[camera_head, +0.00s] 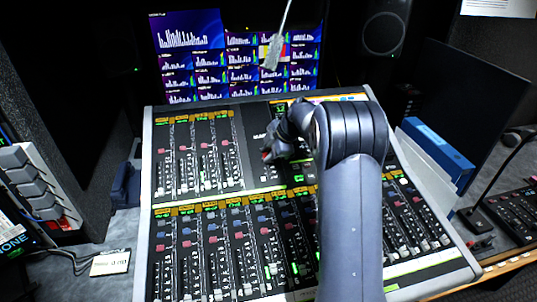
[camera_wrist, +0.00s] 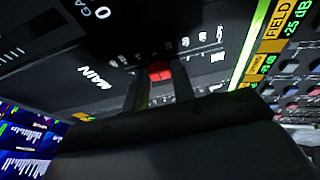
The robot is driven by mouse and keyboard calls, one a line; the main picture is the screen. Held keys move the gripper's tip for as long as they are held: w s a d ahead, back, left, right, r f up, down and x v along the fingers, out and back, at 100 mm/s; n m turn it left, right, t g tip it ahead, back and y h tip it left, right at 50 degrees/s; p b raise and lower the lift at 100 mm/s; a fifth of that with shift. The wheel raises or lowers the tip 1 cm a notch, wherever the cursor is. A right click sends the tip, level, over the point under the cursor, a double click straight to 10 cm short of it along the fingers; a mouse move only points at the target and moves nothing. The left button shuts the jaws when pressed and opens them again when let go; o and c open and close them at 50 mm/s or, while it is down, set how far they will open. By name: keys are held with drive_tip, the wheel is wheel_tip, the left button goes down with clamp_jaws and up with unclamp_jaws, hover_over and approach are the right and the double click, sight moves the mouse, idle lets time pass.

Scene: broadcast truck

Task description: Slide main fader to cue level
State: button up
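The main fader's red cap (camera_wrist: 160,72) sits in its slot beside a printed scale in the wrist view, near the white MAIN label (camera_wrist: 95,83). My gripper (camera_wrist: 161,78) has one dark finger on each side of the cap, and the cap fills the gap between them. In the head view my gripper (camera_head: 268,152) is low over the mixing console (camera_head: 148,200), at its upper middle section. A bit of red shows at its tip there. My arm hides part of the console's right side.
Monitor screens (camera_head: 187,30) stand behind the console. A white card (camera_head: 110,263) ending in "0 dB" lies on the desk at left. Blue binders (camera_head: 437,150) and a gooseneck microphone (camera_head: 470,212) are at right. Many other fader strips surround the gripper.

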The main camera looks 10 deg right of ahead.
drive_tip(key=o, duration=0.4)
drive_tip(key=shift+c, duration=0.2)
drive_tip(key=b+v, duration=0.1)
drive_tip(key=v, duration=0.9)
drive_tip(key=shift+r, duration=0.35)
drive_tip(key=shift+s+d, duration=0.1)
drive_tip(key=shift+s, duration=0.05)
